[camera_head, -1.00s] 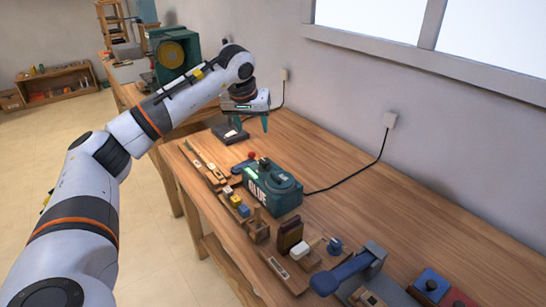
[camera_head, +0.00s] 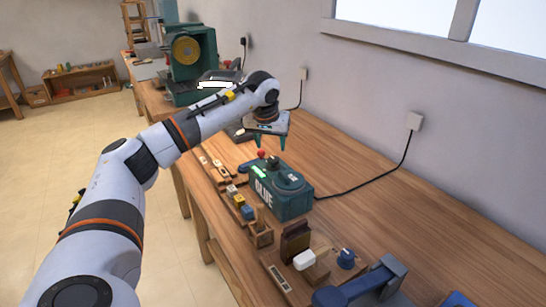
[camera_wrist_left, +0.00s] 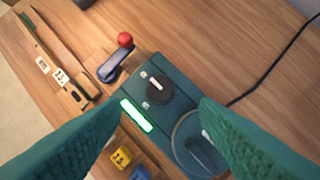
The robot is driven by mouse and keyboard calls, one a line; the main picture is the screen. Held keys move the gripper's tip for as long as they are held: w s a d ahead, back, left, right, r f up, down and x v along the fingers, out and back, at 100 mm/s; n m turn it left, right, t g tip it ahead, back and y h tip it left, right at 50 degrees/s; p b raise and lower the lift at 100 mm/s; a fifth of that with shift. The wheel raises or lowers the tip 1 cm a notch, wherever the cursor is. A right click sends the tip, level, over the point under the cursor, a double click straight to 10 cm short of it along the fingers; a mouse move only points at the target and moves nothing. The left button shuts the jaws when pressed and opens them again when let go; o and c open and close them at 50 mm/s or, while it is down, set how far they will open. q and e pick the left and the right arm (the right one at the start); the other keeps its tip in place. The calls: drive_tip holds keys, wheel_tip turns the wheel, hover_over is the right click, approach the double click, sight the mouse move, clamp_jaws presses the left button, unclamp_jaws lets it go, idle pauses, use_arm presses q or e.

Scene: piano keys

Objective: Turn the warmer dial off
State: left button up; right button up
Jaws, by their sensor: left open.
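The green glue warmer (camera_head: 284,190) stands on the workbench with "GLUE" on its front. In the left wrist view its black dial (camera_wrist_left: 159,90) has a white pointer line, with small white marks beside it on the top face. A green light bar (camera_wrist_left: 137,115) glows along the warmer's edge. A round lid with a handle (camera_wrist_left: 200,145) sits behind the dial, partly covered by a finger. My left gripper (camera_head: 269,141) is open and empty above the warmer, its green fingers pointing down and apart from the dial. My right gripper is not in view.
A red-knobbed blue lever (camera_wrist_left: 117,63) lies near the warmer. Small coloured blocks (camera_head: 239,200) sit along the bench's front edge, with a blue tool (camera_head: 362,287) nearer. A black cord runs to a wall socket (camera_head: 415,121). The bench's right side is mostly clear.

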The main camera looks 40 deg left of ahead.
sight(273, 159)
use_arm(q)
drive_tip(key=x, duration=0.7)
